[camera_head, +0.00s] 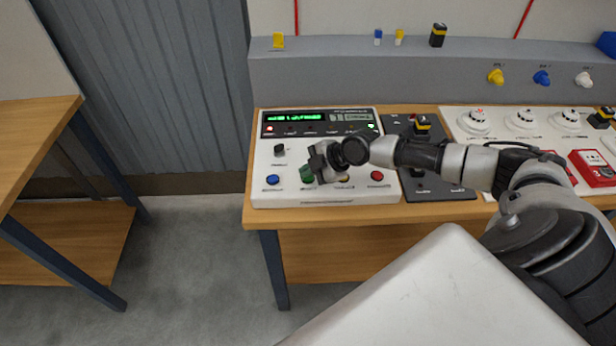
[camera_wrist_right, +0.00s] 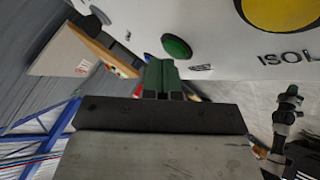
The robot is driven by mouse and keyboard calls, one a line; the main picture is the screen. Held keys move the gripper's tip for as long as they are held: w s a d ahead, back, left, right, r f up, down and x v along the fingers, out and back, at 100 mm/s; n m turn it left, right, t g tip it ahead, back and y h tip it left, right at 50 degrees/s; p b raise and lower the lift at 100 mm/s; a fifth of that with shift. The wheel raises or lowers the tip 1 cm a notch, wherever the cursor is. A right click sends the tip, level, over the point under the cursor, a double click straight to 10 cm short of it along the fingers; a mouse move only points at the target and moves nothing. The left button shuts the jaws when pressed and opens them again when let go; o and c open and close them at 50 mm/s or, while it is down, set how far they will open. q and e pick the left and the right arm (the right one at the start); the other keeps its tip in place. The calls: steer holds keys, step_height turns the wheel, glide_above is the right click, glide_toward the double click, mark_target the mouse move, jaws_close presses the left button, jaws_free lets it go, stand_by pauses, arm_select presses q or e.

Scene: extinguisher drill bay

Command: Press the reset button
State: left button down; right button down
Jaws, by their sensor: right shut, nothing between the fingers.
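The white control panel (camera_head: 325,195) stands on the wooden bench and has a row of coloured buttons: blue (camera_head: 272,179), green, yellow (camera_head: 343,178) and red (camera_head: 376,176). I cannot read which one is labelled reset. My right gripper (camera_head: 308,174) is shut and empty, low over the panel front by the green button, which it largely covers in the head view. In the right wrist view the closed green fingertips (camera_wrist_right: 160,66) are just short of the green button (camera_wrist_right: 176,46); contact cannot be made out. The yellow button (camera_wrist_right: 282,12) is beside it, lettered "ISOL". My left gripper is not in view.
A lit green display (camera_head: 295,117) runs along the panel's top. A dark plate (camera_head: 425,185) with a yellow-black switch (camera_head: 422,124) and a board of white detectors (camera_head: 474,120) with red call points (camera_head: 592,167) lie to the right. Another wooden table (camera_head: 35,130) stands at left.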

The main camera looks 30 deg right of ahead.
mark_target(309, 179)
steer(key=shift+f+b, duration=0.35)
steer(key=shift+b, duration=0.05)
steer(key=shift+r, duration=0.1)
stand_by(0.5)
steer(key=shift+r+p, duration=0.45)
steer(key=shift+r, duration=0.35)
steer(key=shift+r+p, duration=1.65)
steer(key=shift+r, duration=0.9)
